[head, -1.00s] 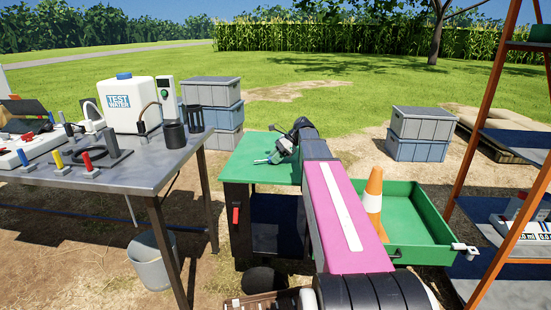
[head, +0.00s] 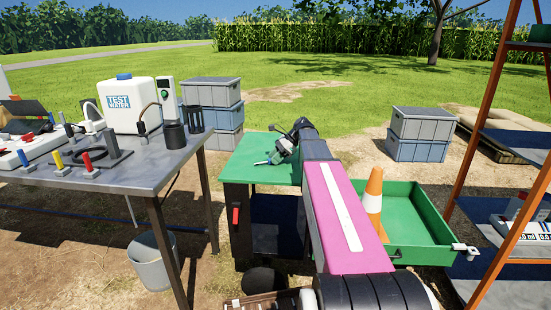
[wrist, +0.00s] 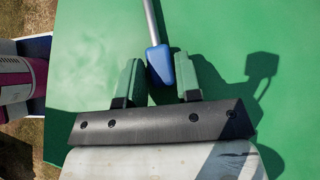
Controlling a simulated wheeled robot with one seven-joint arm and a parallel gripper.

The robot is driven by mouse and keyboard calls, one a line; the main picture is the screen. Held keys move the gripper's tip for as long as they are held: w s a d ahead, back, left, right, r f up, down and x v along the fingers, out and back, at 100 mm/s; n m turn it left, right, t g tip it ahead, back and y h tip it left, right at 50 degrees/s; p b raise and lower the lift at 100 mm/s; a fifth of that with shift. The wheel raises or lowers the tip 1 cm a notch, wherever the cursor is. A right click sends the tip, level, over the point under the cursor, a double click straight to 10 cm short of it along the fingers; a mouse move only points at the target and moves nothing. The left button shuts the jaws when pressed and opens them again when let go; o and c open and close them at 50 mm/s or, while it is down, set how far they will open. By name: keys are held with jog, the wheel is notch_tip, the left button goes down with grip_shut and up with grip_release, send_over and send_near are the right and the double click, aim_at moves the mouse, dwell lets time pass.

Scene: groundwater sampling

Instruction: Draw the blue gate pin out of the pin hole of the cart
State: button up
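My gripper (wrist: 160,70) is over a flat green top (wrist: 80,75). In the wrist view, its two green fingers lie against both sides of a blue handle (wrist: 158,64), seemingly shut on it. A thin grey rod (wrist: 151,22) runs from this handle away from the gripper and out of the picture's top edge. The rod's far end and any hole are hidden in that view. In the head view my gripper (head: 279,155) is small, above the green-topped stand (head: 243,165), with a pale piece showing at its left. I cannot make out the pin hole.
A green tray-like cart (head: 425,205) with an orange cone (head: 373,200) is right of my arm. A metal table (head: 130,172) with instruments stands left, a bucket (head: 152,262) below it. Grey crates (head: 420,125) stand behind; a shelf rack (head: 487,110) is far right.

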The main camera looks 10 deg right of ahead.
jog(key=shift+s+a+f, duration=0.2)
jog(key=shift+s+f, duration=0.4)
jog(key=shift+f, duration=0.15)
jog(key=shift+c, duration=0.3)
jog(key=shift+o, duration=0.8)
jog(key=w+v, duration=0.1)
jog(key=v, duration=1.1)
jog(key=shift+a+r, duration=0.25)
